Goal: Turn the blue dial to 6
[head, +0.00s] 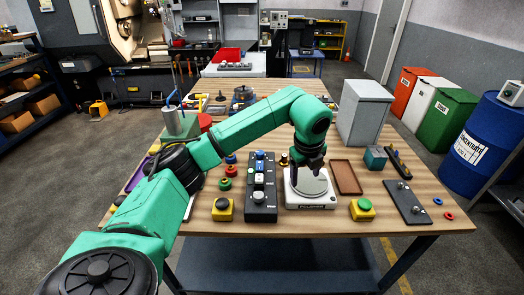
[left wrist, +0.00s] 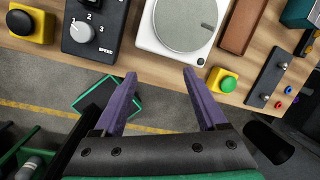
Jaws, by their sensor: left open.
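A black control panel (head: 262,213) stands upright-facing on the table, left of the white scale. A small blue part (head: 260,155) shows at its far end; its pointer and marks are too small to read. A pale grey knob (head: 258,198) is near its front. In the left wrist view this grey knob (left wrist: 82,32) has marks 1, 2, 3 and the word SPEED; the blue part is outside that view. My left gripper (head: 308,166) hangs over the scale, right of the panel. Its purple fingers (left wrist: 159,73) are apart with nothing between them. My right gripper is not visible.
The scale (left wrist: 187,25) has a round grey plate. Yellow boxes with a black button (head: 222,209) and a green button (head: 362,208) flank the panel and scale. A brown tray (head: 346,177) and a grey box (head: 365,112) stand to the right. Table space before the tray is narrow.

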